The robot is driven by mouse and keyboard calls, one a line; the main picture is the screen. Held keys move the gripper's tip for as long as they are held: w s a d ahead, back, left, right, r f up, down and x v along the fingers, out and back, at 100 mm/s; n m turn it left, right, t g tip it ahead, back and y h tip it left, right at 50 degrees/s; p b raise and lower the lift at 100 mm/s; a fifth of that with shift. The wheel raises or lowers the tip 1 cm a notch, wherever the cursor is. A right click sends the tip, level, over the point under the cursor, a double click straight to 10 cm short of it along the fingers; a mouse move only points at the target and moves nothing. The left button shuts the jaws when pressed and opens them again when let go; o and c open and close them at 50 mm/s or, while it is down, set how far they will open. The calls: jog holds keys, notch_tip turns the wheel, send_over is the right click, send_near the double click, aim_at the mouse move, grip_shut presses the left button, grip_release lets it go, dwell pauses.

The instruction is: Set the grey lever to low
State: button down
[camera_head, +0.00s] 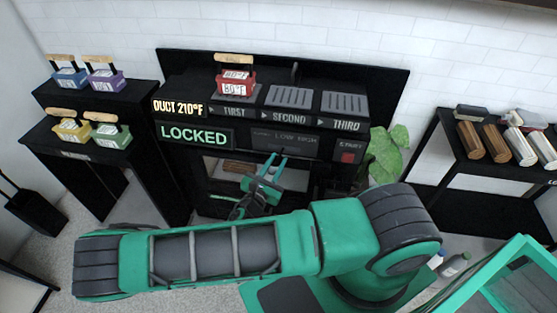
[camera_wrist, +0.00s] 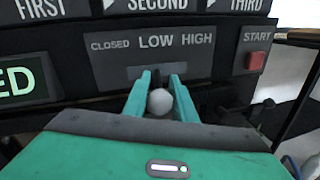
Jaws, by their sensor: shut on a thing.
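The grey lever's round knob (camera_wrist: 159,102) sits between the two teal fingers of my gripper (camera_wrist: 162,82) in the wrist view. My gripper is shut on it. Just above, the panel (camera_wrist: 122,56) reads CLOSED, LOW and HIGH from left to right. The knob is roughly below the word LOW. A dark stem shows behind it, but most of the lever is hidden by the fingers and palm. In the head view my gripper (camera_head: 276,160) is at the front of the black machine, below the panel (camera_head: 298,141); the knob cannot be made out there.
A red START button (camera_wrist: 255,60) is right of the panel. Black shelves flank the machine.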

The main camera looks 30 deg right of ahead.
jog(key=shift+s+d, duration=0.3)
jog(key=shift+d, duration=0.2)
dwell(0.3)
jog(key=c, duration=1.5)
grip_release()
jog(key=shift+o, duration=0.2)
